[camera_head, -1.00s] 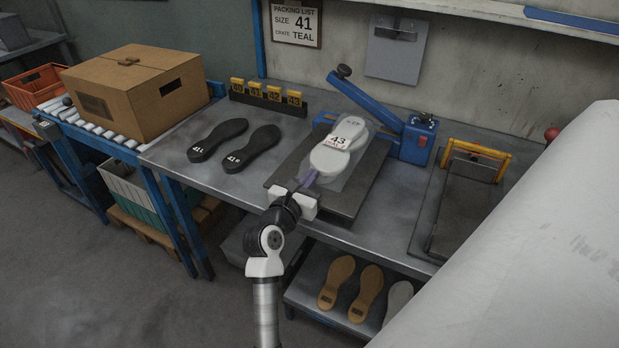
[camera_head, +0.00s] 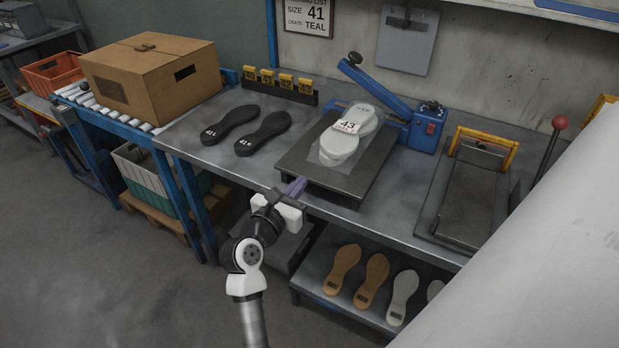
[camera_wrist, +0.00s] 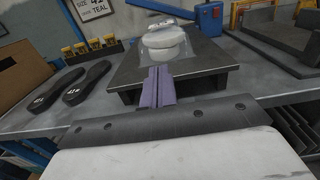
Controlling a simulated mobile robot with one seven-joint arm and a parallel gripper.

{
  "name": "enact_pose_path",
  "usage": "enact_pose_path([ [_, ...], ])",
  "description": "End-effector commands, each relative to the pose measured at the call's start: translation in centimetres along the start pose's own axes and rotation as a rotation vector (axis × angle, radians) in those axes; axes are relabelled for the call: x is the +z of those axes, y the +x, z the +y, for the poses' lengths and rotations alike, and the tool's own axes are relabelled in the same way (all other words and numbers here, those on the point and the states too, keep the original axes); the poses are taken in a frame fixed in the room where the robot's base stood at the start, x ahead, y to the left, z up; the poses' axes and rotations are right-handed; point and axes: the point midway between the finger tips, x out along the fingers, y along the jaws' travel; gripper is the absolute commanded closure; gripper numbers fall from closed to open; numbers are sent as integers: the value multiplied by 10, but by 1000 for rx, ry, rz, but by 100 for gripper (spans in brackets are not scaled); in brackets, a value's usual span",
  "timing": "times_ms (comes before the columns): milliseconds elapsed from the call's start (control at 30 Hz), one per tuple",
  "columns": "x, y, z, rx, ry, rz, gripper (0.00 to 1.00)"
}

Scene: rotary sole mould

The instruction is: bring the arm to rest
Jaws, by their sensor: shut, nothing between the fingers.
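My gripper (camera_head: 294,188) is shut and empty, its purple fingers together, in front of the bench's front edge. In the wrist view the fingers (camera_wrist: 157,88) point toward the dark press plate (camera_wrist: 199,60). On that plate lies a pair of pale soles (camera_head: 347,138) in a clear bag with a tag reading 43. My arm (camera_head: 247,268) reaches up from the bottom of the head view.
Two black soles (camera_head: 262,133) lie left on the bench (camera_head: 210,165). A blue lever press (camera_head: 426,128) and a yellow-handled frame (camera_head: 482,150) stand to the right. Tan soles (camera_head: 343,268) lie on the lower shelf. A cardboard box (camera_head: 155,78) sits on the roller conveyor. Open floor lies front left.

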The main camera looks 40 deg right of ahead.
Motion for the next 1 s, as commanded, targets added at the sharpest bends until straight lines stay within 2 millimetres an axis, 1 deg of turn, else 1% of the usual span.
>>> enact_pose_path([
  [33,-3,-10,1,4,1,0,100],
  [200,-1,-28,0,2,0,0,100],
  [300,0,-32,0,1,1,1,100],
  [500,1,-34,0,1,0,-2,100],
  [567,9,-37,6,9,-11,-26,100],
  [667,38,-54,26,35,-53,-121,100],
  [767,86,-88,55,67,-120,-284,100],
  [800,108,-106,67,76,-152,-360,100],
  [867,140,-136,83,83,-194,-478,100],
  [900,160,-158,92,84,-222,-554,100],
  [967,189,-193,102,79,-259,-667,100],
  [1000,208,-217,108,71,-280,-742,100],
])
